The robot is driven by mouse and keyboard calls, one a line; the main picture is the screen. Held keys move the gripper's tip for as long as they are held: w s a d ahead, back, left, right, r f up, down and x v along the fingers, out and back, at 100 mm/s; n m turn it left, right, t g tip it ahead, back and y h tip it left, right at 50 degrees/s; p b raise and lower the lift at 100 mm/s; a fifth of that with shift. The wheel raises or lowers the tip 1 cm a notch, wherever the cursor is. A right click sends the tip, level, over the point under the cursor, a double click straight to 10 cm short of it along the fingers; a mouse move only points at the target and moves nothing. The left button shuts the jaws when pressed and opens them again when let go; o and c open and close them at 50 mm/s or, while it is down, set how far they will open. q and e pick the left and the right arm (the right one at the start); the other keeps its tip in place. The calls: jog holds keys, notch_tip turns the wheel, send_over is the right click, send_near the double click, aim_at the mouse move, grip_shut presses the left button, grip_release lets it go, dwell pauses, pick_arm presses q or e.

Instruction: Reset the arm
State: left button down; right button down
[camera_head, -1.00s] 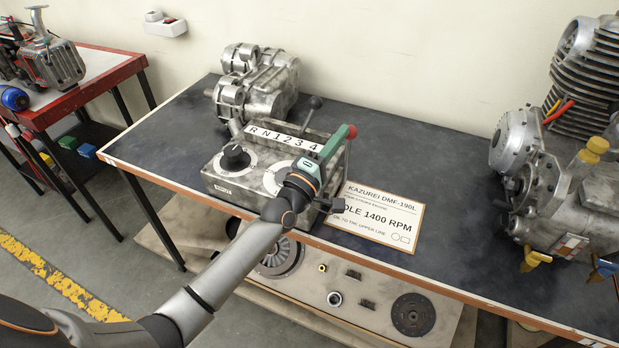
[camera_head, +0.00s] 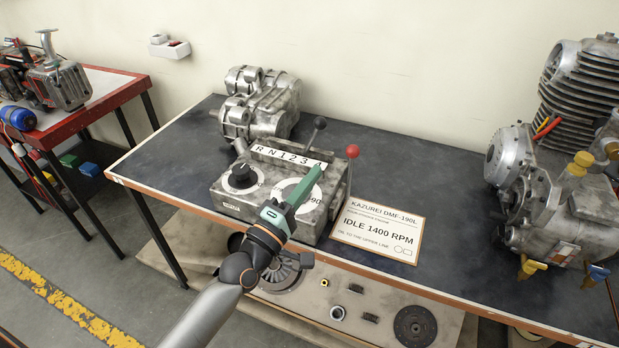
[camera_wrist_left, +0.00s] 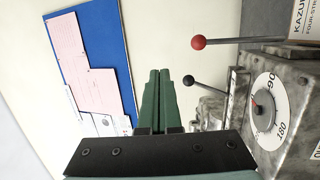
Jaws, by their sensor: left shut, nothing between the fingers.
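My left gripper (camera_head: 301,186) is in front of the metal control box (camera_head: 232,199) on the dark bench, covering part of its right dial. Its green fingers are shut with nothing between them; they also show in the left wrist view (camera_wrist_left: 160,85). A red-knobbed lever (camera_head: 352,152) and a black-knobbed lever (camera_head: 319,123) stand at the box's right and back. In the left wrist view the red knob (camera_wrist_left: 198,42) and black knob (camera_wrist_left: 188,80) are to the right of the fingers, apart from them. My right gripper is not in view.
A sign card (camera_head: 378,227) lies right of the box. A large engine (camera_head: 560,190) stands at the bench's right, a metal gearbox (camera_head: 262,103) behind the box. A red table (camera_head: 98,95) stands at left. The bench between card and engine is clear.

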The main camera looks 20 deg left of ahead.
pick_arm(q)
jog(key=shift+s, duration=0.2)
dwell(0.4)
jog(key=s+f+m+g+y+p, duration=0.1)
jog(key=s+f+m+g, duration=0.4)
jog(key=s+f+m, duration=0.3)
jog(key=s+d+f+m+g+y+p, duration=0.1)
jog(key=s+f+m+g, duration=0.5)
jog(key=s+f, duration=0.8)
notch_tip(320, 180, down, 5)
jog(key=m+p, duration=0.1)
jog(key=m, duration=0.2)
jog(key=shift+s+r+p, duration=0.2)
jog(key=shift+s+p, duration=0.05)
jog(key=shift+p, duration=0.05)
